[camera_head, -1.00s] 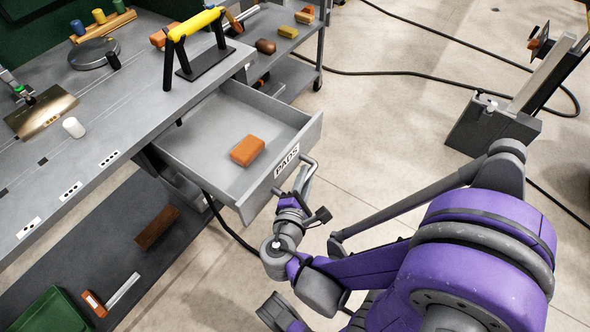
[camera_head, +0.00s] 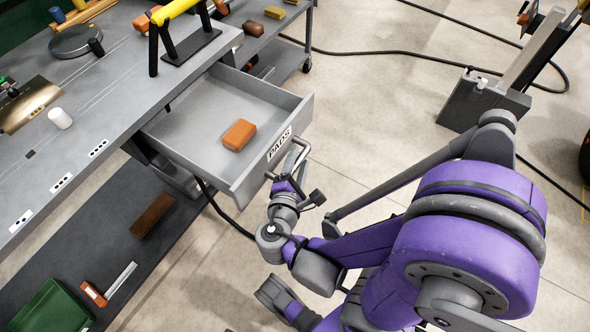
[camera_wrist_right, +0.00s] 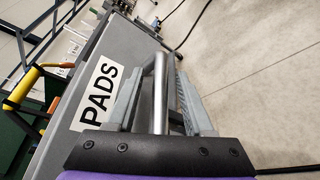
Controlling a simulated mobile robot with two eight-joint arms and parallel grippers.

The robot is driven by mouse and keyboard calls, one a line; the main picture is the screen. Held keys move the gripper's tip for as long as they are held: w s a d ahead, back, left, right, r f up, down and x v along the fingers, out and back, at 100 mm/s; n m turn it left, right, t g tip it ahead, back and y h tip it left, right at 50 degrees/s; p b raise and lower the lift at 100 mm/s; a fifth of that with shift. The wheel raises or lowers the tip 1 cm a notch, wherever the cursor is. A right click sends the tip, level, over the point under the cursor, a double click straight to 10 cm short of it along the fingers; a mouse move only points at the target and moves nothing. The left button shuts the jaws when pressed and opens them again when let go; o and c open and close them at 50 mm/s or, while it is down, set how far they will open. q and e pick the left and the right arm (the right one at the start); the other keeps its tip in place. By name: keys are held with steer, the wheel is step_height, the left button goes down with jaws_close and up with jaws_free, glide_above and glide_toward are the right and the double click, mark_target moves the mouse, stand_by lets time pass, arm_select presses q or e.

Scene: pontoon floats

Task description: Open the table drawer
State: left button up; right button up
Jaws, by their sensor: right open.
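The grey table drawer (camera_head: 205,122) stands pulled well out from under the workbench in the head view. Its front bears a PADS label (camera_head: 279,143), which also shows in the right wrist view (camera_wrist_right: 102,88). An orange block (camera_head: 239,135) lies inside the drawer. My right gripper (camera_head: 295,164) is at the drawer's handle, in front of the label. In the right wrist view the metal handle bar (camera_wrist_right: 160,82) runs between the two grey fingers, which are open around it; a gap shows beside the bar. My left gripper is not in view.
The workbench top (camera_head: 100,140) holds a yellow-handled stand (camera_head: 180,12) and a white cylinder (camera_head: 60,118). Below is a shelf with a brown block (camera_head: 152,216) and a green bin (camera_head: 50,308). A cable (camera_head: 225,215) runs beneath the drawer.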

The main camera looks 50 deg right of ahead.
steer(key=p+v, duration=0.1)
steer(key=v, duration=0.9)
steer(key=shift+a+p, duration=0.25)
steer(key=shift+p, duration=0.05)
steer(key=shift+s, duration=0.1)
